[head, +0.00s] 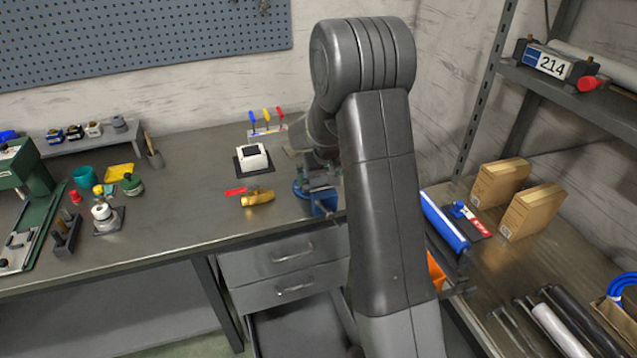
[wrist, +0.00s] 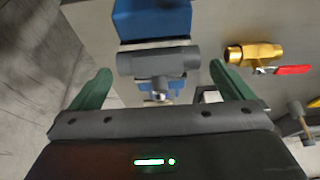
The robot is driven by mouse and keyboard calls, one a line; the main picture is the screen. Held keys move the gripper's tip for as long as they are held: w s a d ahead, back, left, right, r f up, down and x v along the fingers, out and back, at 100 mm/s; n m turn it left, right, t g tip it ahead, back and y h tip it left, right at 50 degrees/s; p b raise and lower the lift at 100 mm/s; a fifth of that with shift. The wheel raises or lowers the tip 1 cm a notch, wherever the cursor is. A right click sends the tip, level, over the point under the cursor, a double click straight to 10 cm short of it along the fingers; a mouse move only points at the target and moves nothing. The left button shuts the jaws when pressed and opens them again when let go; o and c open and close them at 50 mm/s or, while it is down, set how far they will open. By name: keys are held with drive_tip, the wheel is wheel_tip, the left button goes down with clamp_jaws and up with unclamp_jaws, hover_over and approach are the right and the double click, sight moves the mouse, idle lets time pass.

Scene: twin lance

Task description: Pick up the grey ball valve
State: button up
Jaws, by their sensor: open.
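The grey ball valve (wrist: 158,62) shows in the wrist view as a grey horizontal pipe body with a stub towards me. It lies against or just in front of a blue block (wrist: 152,20); I cannot tell whether it rests on it or is held by it. My gripper (wrist: 160,71) is open, with one green finger on each side of the valve and a gap at both ends. In the head view, my arm leads down to a blue vise (head: 325,203) on the bench, and the valve there is too small and covered to make out clearly.
A brass valve with a red handle (head: 258,198) lies left of the vise; it also shows in the wrist view (wrist: 255,53). A white box (head: 252,158) stands behind it. A shelf rack (head: 485,90) stands at right.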

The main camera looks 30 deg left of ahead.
sight(319, 179)
drive_tip(key=p+x, duration=0.1)
drive_tip(key=x, duration=0.2)
drive_tip(key=shift+w+a+f+p, duration=0.2)
drive_tip(key=shift+w+a+p, duration=0.15)
drive_tip(key=shift+w+p, duration=0.1)
drive_tip(key=shift+w+a+f, duration=0.15)
drive_tip(key=shift+a+f, duration=0.05)
drive_tip(key=shift+f, duration=0.4)
